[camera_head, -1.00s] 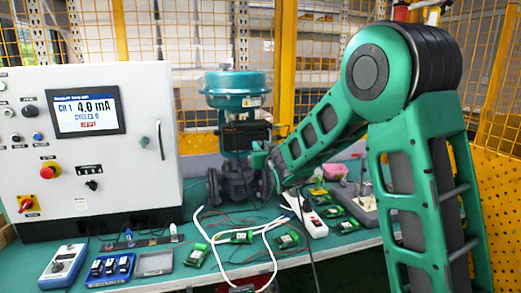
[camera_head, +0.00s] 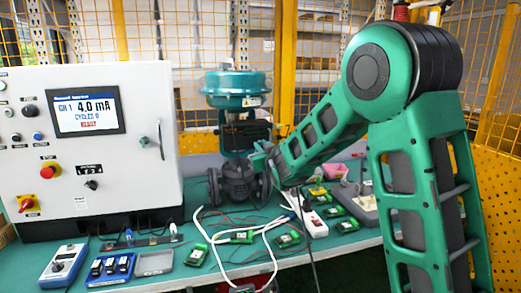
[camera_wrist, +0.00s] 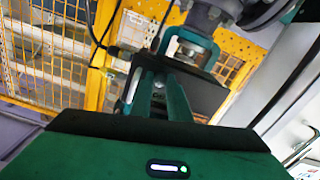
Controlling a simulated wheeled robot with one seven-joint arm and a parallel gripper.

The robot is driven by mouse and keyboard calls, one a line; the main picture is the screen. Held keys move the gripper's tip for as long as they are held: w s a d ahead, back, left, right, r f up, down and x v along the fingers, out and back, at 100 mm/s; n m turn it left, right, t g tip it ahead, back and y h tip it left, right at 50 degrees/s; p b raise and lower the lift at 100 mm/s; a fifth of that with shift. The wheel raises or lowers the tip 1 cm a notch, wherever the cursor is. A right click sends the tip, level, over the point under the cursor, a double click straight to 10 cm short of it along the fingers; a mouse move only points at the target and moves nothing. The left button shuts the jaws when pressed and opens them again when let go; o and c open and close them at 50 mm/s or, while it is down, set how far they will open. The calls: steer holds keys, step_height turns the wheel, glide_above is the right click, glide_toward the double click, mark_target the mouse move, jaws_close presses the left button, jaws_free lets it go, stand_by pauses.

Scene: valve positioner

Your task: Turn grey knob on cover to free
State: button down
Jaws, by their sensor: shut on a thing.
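The valve positioner (camera_head: 246,133) is a dark box under the teal actuator (camera_head: 238,84) of the valve, at the middle of the head view. In the wrist view its dark cover (camera_wrist: 205,92) is tilted and lies just beyond my fingers. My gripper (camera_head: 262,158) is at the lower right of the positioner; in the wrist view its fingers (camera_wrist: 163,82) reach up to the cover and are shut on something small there. The grey knob is hidden between the fingertips, so its angle cannot be read.
A white control cabinet (camera_head: 95,150) with a screen reading 4.0 mA stands at the left. Circuit boards, cables and a power strip (camera_head: 313,222) clutter the green bench (camera_head: 195,270). A yellow mesh fence (camera_head: 190,40) closes the back.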

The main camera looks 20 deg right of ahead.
steer(key=n, duration=1.1)
steer(key=shift+n, duration=0.3)
steer(key=shift+a+f+n, duration=0.15)
steer(key=shift+n, duration=1.75)
steer(key=c, duration=1.9)
jaws_free()
steer(key=shift+c, duration=0.2)
